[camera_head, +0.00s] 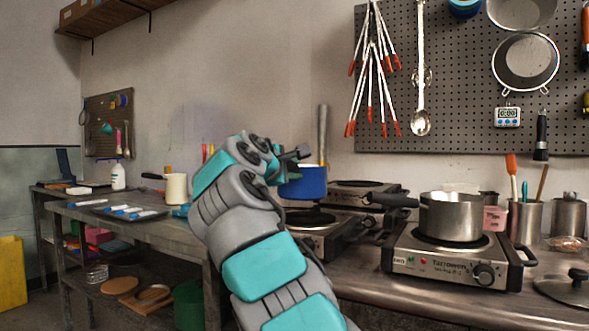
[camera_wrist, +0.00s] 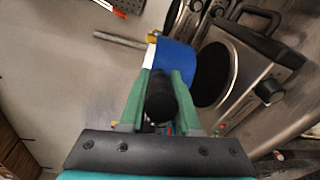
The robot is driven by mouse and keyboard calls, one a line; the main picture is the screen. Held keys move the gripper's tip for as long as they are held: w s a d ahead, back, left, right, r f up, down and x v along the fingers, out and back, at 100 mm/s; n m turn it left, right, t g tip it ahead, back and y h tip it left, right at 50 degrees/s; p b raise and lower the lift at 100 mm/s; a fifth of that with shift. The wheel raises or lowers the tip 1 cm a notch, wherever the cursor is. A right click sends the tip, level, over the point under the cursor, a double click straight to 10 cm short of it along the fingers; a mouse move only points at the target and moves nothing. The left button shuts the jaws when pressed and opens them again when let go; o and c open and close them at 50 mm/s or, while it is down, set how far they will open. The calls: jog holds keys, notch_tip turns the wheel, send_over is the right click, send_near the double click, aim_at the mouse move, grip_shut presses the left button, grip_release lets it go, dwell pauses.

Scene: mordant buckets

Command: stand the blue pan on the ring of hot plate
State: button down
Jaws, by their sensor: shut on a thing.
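The blue pan (camera_head: 303,184) is upright, held in the air in the head view. It also shows in the wrist view (camera_wrist: 177,62), with part of its rim light. My gripper (camera_wrist: 161,88) is shut on the pan's dark handle (camera_wrist: 160,103), which lies between its green fingers. In the head view my gripper (camera_head: 290,157) is at the pan's upper left. A hot plate (camera_head: 330,240) is below the pan, partly hidden by my arm. In the wrist view a dark round ring (camera_wrist: 211,76) lies right of the pan, partly covered by it.
A steel saucepan (camera_head: 451,218) stands on another hot plate (camera_head: 445,264) to the right. A third hot plate (camera_head: 363,190) is behind. A pegboard (camera_head: 455,75) with utensils hangs above. A side table (camera_head: 130,228) with a tray and a white canister (camera_head: 176,188) is at left.

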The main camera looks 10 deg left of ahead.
jog(key=shift+d+f+b, duration=0.15)
jog(key=shift+f+b, duration=0.25)
jog(key=shift+f, duration=0.5)
jog(key=shift+f+b, duration=1.5)
jog(key=shift+f, duration=0.05)
jog(key=shift+s+d+r, duration=0.1)
jog(key=shift+d, duration=0.35)
jog(key=shift+f, duration=0.35)
dwell(0.5)
jog(key=c, duration=0.8)
grip_release()
jog(key=shift+o, duration=1.3)
jog(key=shift+f, duration=0.2)
